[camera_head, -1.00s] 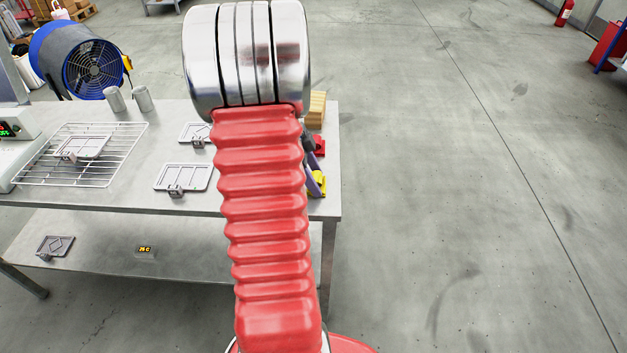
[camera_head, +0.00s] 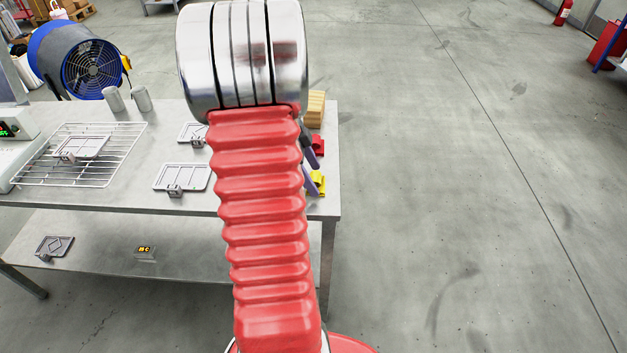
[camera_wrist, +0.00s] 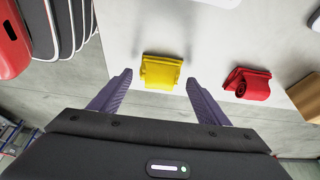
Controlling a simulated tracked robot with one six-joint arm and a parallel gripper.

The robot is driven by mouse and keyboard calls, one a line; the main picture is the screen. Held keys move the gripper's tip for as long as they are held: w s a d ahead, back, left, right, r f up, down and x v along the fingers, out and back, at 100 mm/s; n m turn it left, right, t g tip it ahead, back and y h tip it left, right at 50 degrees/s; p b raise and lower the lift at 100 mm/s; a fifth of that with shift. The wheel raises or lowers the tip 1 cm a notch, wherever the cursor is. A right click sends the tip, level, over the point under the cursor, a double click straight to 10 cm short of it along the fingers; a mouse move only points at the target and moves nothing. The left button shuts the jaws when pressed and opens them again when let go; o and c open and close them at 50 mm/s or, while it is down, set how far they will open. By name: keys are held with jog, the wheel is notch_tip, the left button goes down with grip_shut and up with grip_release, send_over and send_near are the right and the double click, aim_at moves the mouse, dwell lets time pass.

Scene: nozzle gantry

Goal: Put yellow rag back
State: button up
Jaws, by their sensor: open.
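The yellow rag (camera_wrist: 161,72) is a small folded cloth on the table top near its edge, in the wrist view. My gripper (camera_wrist: 158,82) is open, with one purple finger to the left of the rag and one to the right, both apart from it in the picture. I cannot tell how far the fingers are above the table. In the head view the yellow rag (camera_head: 318,183) shows only partly at the table's right edge, behind my arm. Part of a purple finger shows there too.
A red rag (camera_wrist: 248,84) lies right of the yellow one, and a tan block-like stack (camera_head: 315,108) stands behind. The metal table (camera_head: 130,199) also holds a wire rack (camera_head: 110,178), flat grey plates (camera_head: 182,177) and two metal cups (camera_head: 141,99). The floor to the right is clear.

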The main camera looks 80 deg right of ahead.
jog(key=d+v, duration=0.1)
jog(key=v, duration=0.9)
jog(key=shift+a+r, duration=0.3)
jog(key=shift+a, duration=0.2)
jog(key=shift+w, duration=0.1)
jog(key=shift+w, duration=0.1)
